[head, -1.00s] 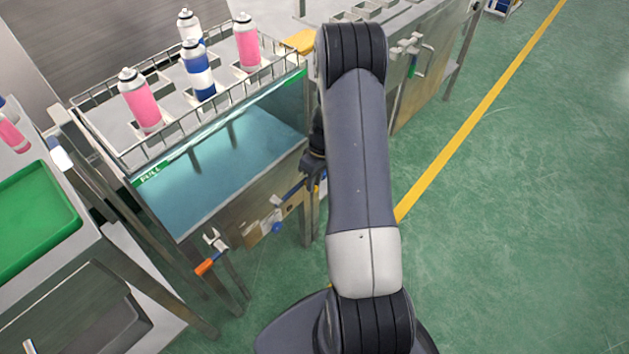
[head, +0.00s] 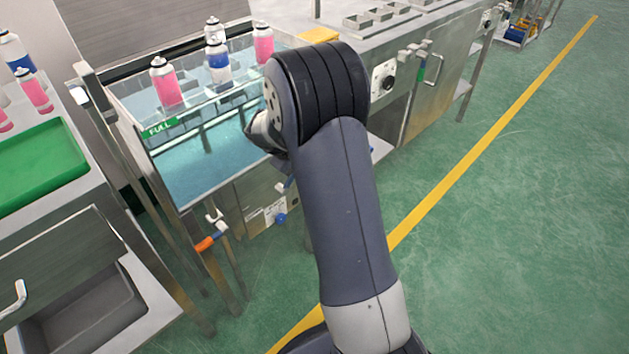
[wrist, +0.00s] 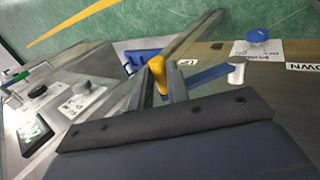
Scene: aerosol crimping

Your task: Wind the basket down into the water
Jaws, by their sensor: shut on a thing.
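In the wrist view my gripper (wrist: 159,80) is shut on the yellow knob (wrist: 156,66) of a crank. The blue crank arm (wrist: 208,77) runs from near the knob to a pale hub (wrist: 237,72) on the tank's front, near a label reading DOWN (wrist: 304,67).
A green tray (head: 40,160) lies on the steel bench at left. An orange-handled valve (head: 207,242) sticks out low on the tank's front. A steel counter with a control dial (head: 388,83) adjoins at right. The green floor to the right is clear.

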